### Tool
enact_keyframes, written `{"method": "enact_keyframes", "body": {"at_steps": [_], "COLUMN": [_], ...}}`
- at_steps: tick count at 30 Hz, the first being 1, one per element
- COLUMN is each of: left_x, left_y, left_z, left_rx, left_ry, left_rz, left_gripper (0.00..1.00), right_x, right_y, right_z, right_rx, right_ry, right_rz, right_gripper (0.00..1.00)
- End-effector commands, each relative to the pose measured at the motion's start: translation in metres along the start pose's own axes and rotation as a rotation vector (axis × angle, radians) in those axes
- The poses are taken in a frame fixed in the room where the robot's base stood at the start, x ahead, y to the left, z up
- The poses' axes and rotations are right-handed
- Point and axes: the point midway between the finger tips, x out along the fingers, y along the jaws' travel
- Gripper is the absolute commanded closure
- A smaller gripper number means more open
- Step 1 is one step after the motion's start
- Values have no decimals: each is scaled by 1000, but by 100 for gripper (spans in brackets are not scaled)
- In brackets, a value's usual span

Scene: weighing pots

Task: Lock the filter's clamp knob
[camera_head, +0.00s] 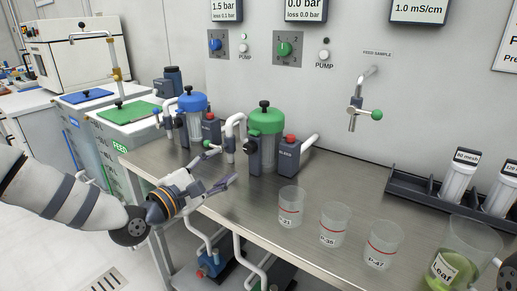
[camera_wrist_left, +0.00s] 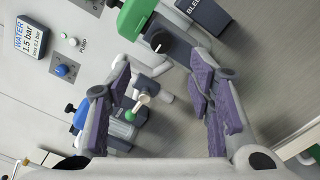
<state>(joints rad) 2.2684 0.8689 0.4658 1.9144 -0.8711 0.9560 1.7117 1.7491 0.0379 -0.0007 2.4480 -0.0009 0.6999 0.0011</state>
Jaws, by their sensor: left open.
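Two filters stand on the metal bench, one with a green lid (camera_head: 266,121) and one with a blue lid (camera_head: 192,103). The green-lidded filter has a black knob (camera_head: 249,146) on its side, and this knob also shows in the left wrist view (camera_wrist_left: 158,42). The green lid (camera_wrist_left: 134,18) shows beside it there. My left gripper (camera_head: 221,168) is open and empty in front of the bench's left part, apart from the filters. In the left wrist view its purple-padded fingers (camera_wrist_left: 160,88) spread below the black knob.
Three labelled cups (camera_head: 291,207) stand on the bench in front of the green-lidded filter. A jug marked Leaf (camera_head: 463,254) and a dark rack (camera_head: 421,189) are at the right. A wall tap (camera_head: 358,105) hangs above. Pipes and valves (camera_head: 231,137) crowd the space between the filters.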

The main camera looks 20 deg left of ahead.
Motion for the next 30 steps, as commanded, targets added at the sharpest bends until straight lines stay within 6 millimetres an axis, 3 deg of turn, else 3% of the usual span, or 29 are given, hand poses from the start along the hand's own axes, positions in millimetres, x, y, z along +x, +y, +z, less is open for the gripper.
{"method": "enact_keyframes", "body": {"at_steps": [6,12,17,23,24,30], "left_x": [55,95,107,108,108,107], "left_y": [-7,-6,-5,-4,-4,-4], "left_z": [-2,-2,-1,0,0,0], "left_rx": [3,1,0,-1,-1,0], "left_ry": [1,2,2,2,2,2], "left_rz": [-9,-9,-7,-6,-6,-6], "left_gripper": [52,52,52,52,54,100], "right_x": [11,16,18,18,18,17], "right_y": [0,1,1,1,1,1], "right_z": [7,9,10,10,10,10], "right_rx": [-1,-1,-1,-1,-1,-1], "right_ry": [-31,-45,-48,-47,-47,-47], "right_rz": [1,2,2,2,2,3], "right_gripper": [100,100,100,100,100,100]}}
